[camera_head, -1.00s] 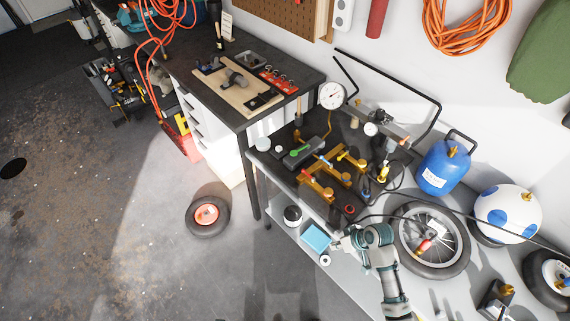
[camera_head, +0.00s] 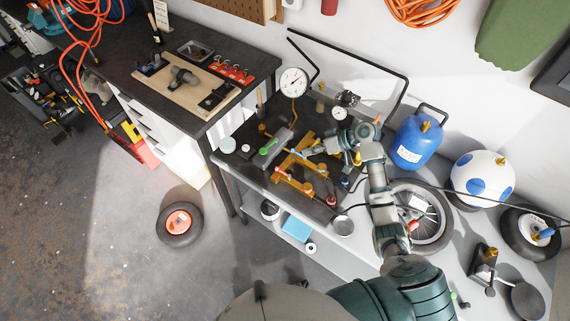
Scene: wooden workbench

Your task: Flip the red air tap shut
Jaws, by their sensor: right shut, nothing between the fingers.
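A brass manifold (camera_head: 291,163) with several small coloured tap handles lies on the dark mat of the bench. A green handle (camera_head: 268,147) and a blue one (camera_head: 296,154) are further left and back. My left gripper is not in view.
A pressure gauge (camera_head: 293,81) stands behind the manifold. A blue tank (camera_head: 416,143) and a spoked wheel (camera_head: 432,205) are to the right of my arm. A black hose runs past the wheel. A grey cylinder (camera_head: 343,226) is at the front edge.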

